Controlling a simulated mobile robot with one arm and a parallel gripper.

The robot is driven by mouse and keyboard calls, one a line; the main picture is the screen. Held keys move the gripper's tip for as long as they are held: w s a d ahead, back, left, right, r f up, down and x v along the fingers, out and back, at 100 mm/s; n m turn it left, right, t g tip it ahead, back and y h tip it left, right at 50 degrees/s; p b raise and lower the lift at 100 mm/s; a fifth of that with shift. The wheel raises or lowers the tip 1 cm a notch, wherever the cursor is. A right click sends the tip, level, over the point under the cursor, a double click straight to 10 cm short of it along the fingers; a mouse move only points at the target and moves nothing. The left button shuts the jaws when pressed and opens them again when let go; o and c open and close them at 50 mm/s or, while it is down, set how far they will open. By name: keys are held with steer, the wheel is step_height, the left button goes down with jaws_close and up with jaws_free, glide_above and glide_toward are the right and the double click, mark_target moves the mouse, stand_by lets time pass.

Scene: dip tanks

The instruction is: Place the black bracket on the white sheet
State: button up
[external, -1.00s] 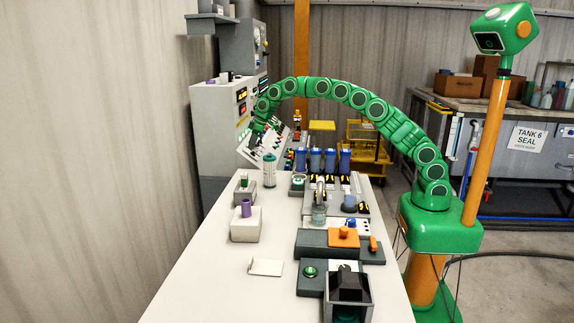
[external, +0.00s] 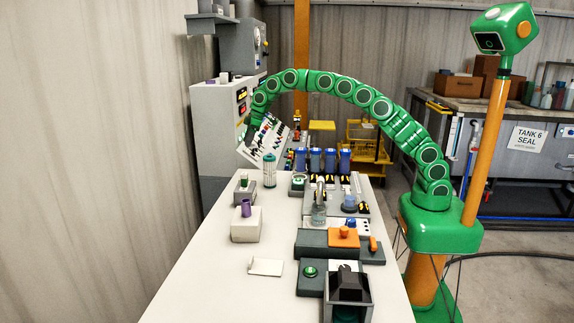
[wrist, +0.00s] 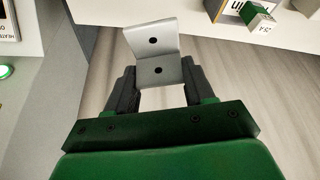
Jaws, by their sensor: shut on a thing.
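My gripper (wrist: 157,78) is shut on a bent bracket (wrist: 152,42) with two dark holes, seen in the wrist view. The bracket looks light grey there, not black. Its bent plate sticks out beyond the dark fingers. In the external view my arm arches to the far left end of the table, and its end is hidden behind a tilted white rack. A thin white piece (external: 265,267), which may be the white sheet, lies flat on the near part of the table, far from my gripper.
The tilted white rack (external: 250,152) holds several coloured items near my arm's end. A control cabinet (external: 212,135) stands beyond. The front left is clear.

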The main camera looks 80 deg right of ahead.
steer(key=s+a+n+g+y, duration=0.1)
steer(key=s+a+n, duration=0.35)
steer(key=a, duration=1.15)
steer(key=s+a+n+g+y, duration=0.1)
steer(key=s+a+n, duration=0.3)
steer(key=a, duration=1.2)
steer(key=s+a+n+g, duration=0.2)
steer(key=s+a+n, duration=0.4)
steer(key=s+a, duration=1.4)
glide_above(265, 271)
steer(key=shift+m+y, duration=0.25)
steer(key=shift+y, duration=0.15)
steer(key=f, duration=1.4)
steer(key=shift+s+d, duration=0.25)
steer(key=shift+s, duration=0.05)
steer(key=shift+w+a+f, duration=0.25)
steer(key=shift+w+f, duration=0.05)
steer(key=shift+f, duration=1.75)
